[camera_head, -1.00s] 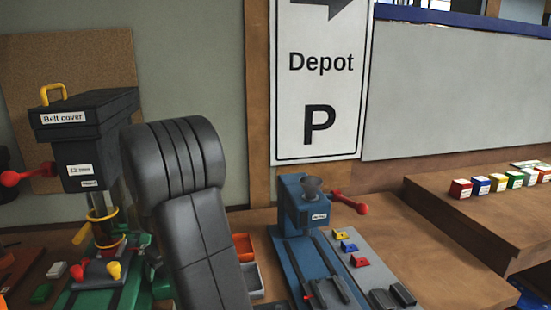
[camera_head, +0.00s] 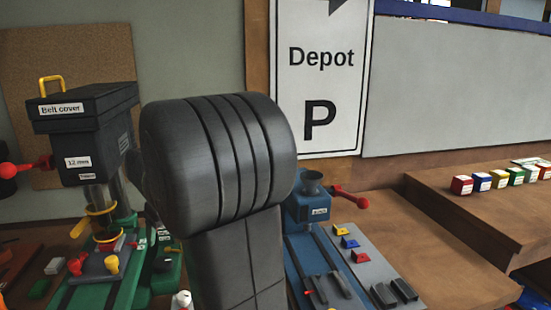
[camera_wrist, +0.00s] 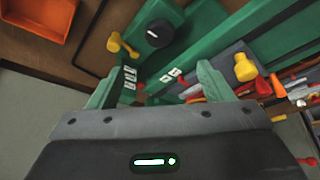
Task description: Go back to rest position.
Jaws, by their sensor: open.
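My gripper (camera_wrist: 165,85) shows at the bottom of the wrist view, its two green-grey fingers spread apart with nothing between them. Beyond the fingers is a green machine base with white labels, a black knob (camera_wrist: 159,33) and yellow knobs (camera_wrist: 245,68). In the head view my arm rises large in the middle and hides part of the bench; the gripper itself does not show there. The green drill-like machine (camera_head: 105,255) with the black "Belt cover" box (camera_head: 85,108) stands at left.
A blue machine (camera_head: 308,208) with a red-knobbed lever stands right of my arm. Several coloured blocks (camera_head: 497,180) line the raised shelf at right. The "Depot P" sign (camera_head: 320,85) hangs behind. An orange bin (camera_wrist: 37,22) shows in the wrist view. The bench front at right is clear.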

